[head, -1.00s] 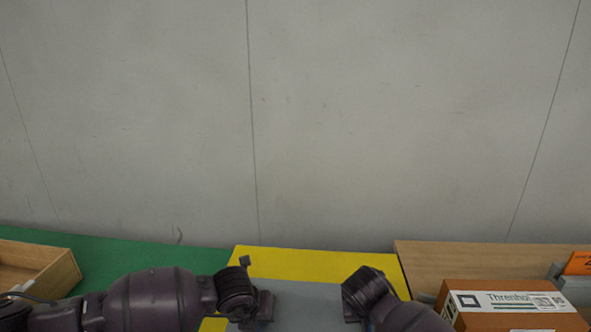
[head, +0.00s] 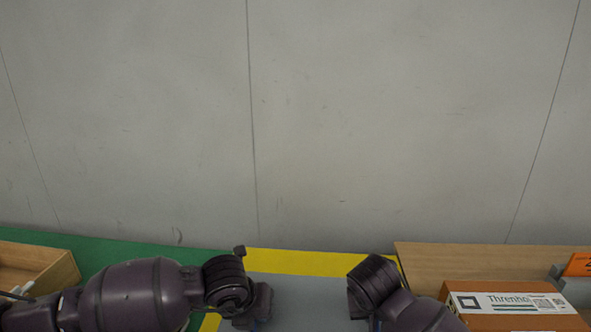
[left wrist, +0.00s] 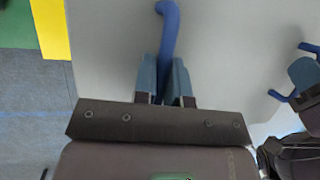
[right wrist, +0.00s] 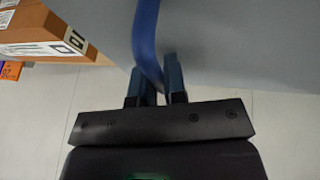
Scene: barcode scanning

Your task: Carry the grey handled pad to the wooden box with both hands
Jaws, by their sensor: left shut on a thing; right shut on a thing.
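The grey pad (head: 305,292) shows between my two arms at the bottom of the head view; its near part is cut off. In the left wrist view its flat grey face (left wrist: 225,55) fills most of the picture. My left gripper (left wrist: 166,70) is shut on one blue handle (left wrist: 168,22) of the pad. My right gripper (right wrist: 156,75) is shut on the other blue handle (right wrist: 146,30), at the pad's opposite side. The fingertips are hidden in the head view. A wooden box (head: 66,274), open at the top, stands at the far left on the green surface.
A yellow strip (head: 320,262) lies behind the pad. A bare grey wall (head: 300,130) closes the back.

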